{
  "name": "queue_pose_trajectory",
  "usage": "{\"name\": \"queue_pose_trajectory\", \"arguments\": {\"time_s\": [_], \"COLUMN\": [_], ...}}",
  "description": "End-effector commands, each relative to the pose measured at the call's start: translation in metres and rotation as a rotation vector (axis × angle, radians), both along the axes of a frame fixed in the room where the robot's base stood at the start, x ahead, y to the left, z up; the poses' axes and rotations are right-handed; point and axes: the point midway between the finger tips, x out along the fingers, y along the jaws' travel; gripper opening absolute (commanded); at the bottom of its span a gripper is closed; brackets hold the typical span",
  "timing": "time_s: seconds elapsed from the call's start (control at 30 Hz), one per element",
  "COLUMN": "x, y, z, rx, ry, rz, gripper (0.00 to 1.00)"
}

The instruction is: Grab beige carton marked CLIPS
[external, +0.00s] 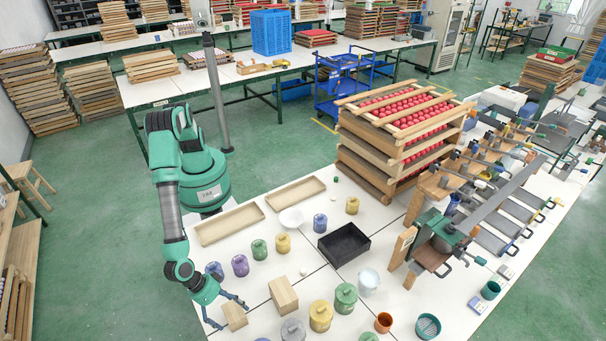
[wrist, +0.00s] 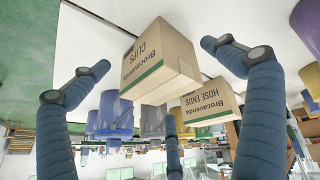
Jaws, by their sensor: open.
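The beige carton marked CLIPS (wrist: 160,62) has a green stripe and appears upside down in the wrist view, between my spread fingers. In the external view, the small beige carton (external: 236,317) beside my gripper (external: 227,304) at the table's near left edge looks like the same one. My gripper is open, with blue fingers on either side of the carton in the wrist view and a gap to it. I cannot tell whether any finger touches it. A second beige carton, marked HOSE ENDS (wrist: 209,103), is farther off; it also shows in the external view (external: 284,296).
Purple, green, yellow and blue jars stand around, such as the purple jar (external: 240,265) and the yellow jar (external: 320,316). A black tray (external: 344,244) and wooden trays (external: 229,224) lie farther back. The white tabletop (external: 262,318) is bare between the two cartons.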

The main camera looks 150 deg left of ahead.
Motion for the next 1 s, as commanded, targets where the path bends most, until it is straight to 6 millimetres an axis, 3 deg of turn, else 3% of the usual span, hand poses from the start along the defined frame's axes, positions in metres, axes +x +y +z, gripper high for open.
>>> {"name": "queue_pose_trajectory", "arguments": {"time_s": [0.6, 1.0], "x": [0.0011, 0.0009], "y": [0.0013, 0.0014], "z": [-0.0024, -0.0026], "rx": [0.0, 0.0], "ry": [0.0, 0.0], "rz": [0.0, -0.001], "gripper": [1.0, 0.2]}}
